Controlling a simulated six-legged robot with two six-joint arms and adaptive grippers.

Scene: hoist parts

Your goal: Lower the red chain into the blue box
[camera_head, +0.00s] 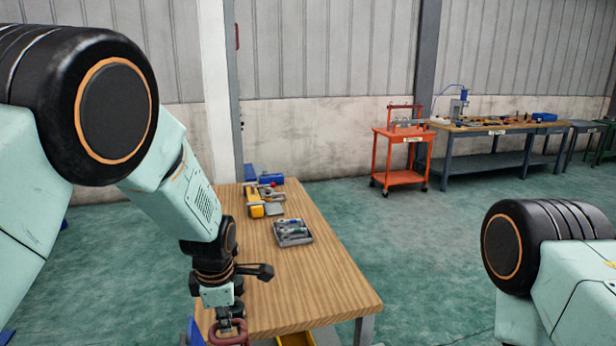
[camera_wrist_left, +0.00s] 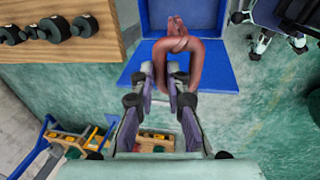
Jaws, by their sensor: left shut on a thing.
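My left gripper (camera_wrist_left: 167,84) is shut on the red chain (camera_wrist_left: 205,62), whose thick links stretch away from the fingertips in the left wrist view. In the head view my left gripper (camera_head: 224,312) points down beside the near left edge of the table, with a red link (camera_head: 230,333) at its tip. The blue box (camera_wrist_left: 134,68) is behind the chain in the left wrist view, and the chain overlaps it. I cannot tell the chain's height relative to the box. In the head view only a blue sliver (camera_head: 194,335) shows at the bottom edge. My right gripper is out of view.
The wooden table (camera_head: 325,285) is close beside the left gripper. It carries a grey tray of tools (camera_head: 292,233), a yellow tool (camera_head: 255,203) and a small blue item (camera_head: 271,179). A yellow bin (camera_head: 296,339) is below its front edge. An orange cart (camera_head: 402,160) stands farther back.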

